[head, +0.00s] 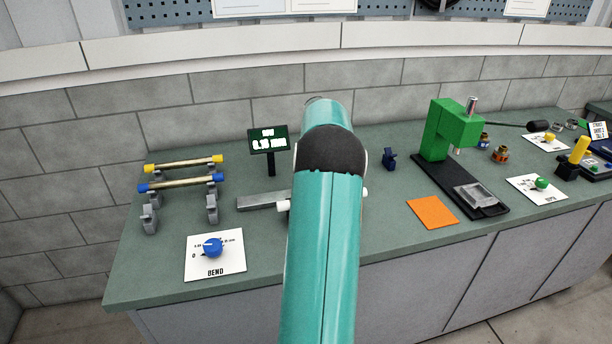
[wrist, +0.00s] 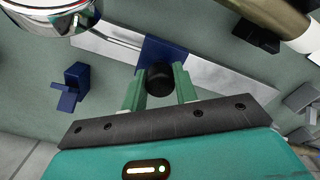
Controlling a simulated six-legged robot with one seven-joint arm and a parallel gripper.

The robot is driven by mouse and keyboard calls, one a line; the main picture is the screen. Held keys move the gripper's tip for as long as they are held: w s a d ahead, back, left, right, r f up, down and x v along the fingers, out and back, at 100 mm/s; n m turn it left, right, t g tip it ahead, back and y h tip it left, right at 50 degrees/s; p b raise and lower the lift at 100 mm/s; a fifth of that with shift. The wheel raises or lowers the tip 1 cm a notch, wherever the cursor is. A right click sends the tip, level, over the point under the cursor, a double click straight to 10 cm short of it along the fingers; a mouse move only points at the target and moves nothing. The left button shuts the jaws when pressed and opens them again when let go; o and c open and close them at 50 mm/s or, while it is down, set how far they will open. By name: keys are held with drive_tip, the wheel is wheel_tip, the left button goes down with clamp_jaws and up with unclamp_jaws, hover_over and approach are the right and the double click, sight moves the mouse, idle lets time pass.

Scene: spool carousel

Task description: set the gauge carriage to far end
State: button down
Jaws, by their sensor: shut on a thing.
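The gauge carriage, a blue block (wrist: 160,52) with a black round knob (wrist: 160,77), sits on a flat grey metal rail (wrist: 220,75) in the wrist view. My gripper (wrist: 160,90) has its two green fingers on either side of the knob and is shut on it. In the head view, my teal arm hides the carriage, my gripper and most of the rail; only the rail's left part (head: 258,201) shows. A small dark display (head: 268,140) on a post stands behind the rail, its digits too blurred to read surely.
A small blue bracket (head: 389,158) stands right of my arm, also seen in the wrist view (wrist: 72,88). A rack with capped rods (head: 185,163) and a blue BEND dial (head: 213,247) are at left. A green press (head: 448,128) and orange square (head: 432,212) are at right.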

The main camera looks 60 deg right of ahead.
drive_tip(key=c, duration=1.1)
unclamp_jaws()
drive_tip(key=shift+r, duration=0.15)
wheel_tip(320, 180, up, 14)
drive_tip(key=shift+f, duration=0.2)
drive_tip(key=shift+w, duration=0.1)
